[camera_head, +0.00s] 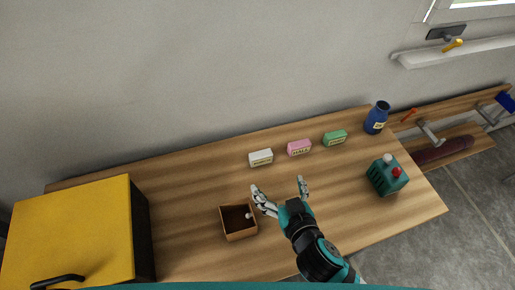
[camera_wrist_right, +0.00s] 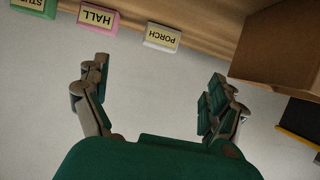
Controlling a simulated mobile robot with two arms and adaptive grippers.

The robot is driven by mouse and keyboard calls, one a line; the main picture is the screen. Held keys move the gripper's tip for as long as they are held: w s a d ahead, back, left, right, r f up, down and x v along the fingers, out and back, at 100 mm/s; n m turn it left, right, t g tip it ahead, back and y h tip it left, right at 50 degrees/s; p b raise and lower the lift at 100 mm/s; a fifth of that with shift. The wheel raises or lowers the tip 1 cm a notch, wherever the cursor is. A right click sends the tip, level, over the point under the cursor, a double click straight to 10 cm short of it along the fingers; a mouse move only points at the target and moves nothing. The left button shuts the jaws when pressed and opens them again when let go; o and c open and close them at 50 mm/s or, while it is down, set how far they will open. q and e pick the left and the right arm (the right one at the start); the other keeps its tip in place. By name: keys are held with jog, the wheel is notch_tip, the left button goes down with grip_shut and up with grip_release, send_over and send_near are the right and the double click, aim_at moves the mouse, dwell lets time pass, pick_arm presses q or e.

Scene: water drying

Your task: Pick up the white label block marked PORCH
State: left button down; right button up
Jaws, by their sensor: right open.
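The white label block (camera_head: 261,158) stands on the wooden table near its back edge, leftmost of a row of three blocks. In the right wrist view the white block (camera_wrist_right: 162,37) reads PORCH upside down. My right gripper (camera_head: 279,188) is open and empty over the table, in front of the white and pink blocks and apart from both. Its two fingers (camera_wrist_right: 155,104) are spread wide in the wrist view, with the PORCH block beyond them. My left gripper is not in view.
A pink block marked HALL (camera_head: 299,147) and a green block (camera_head: 335,138) stand to the right of the white one. An open brown box (camera_head: 239,235) is left of my right gripper. A yellow cabinet (camera_head: 70,235), blue jar (camera_head: 376,118) and teal box (camera_head: 387,175) also stand here.

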send_near(262, 157)
jog(key=x, duration=0.2)
jog(key=shift+w+f+p, duration=0.2)
jog(key=shift+w+p, duration=0.15)
jog(key=shift+p, duration=0.05)
jog(key=x, duration=0.2)
jog(key=shift+w+a+f, duration=0.15)
jog(key=shift+w+f, duration=0.05)
jog(key=shift+w, duration=0.1)
jog(key=shift+p+x, duration=0.3)
jog(key=shift+x, duration=0.5)
jog(key=x, duration=0.3)
jog(key=shift+w+a, duration=0.15)
jog(key=shift+w, duration=0.2)
jog(key=shift+w+a+f, duration=0.1)
jog(key=shift+w+f, duration=0.05)
jog(key=shift+w, duration=0.05)
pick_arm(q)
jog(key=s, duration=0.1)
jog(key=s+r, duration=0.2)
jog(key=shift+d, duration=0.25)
pick_arm(e)
jog(key=c, duration=1)
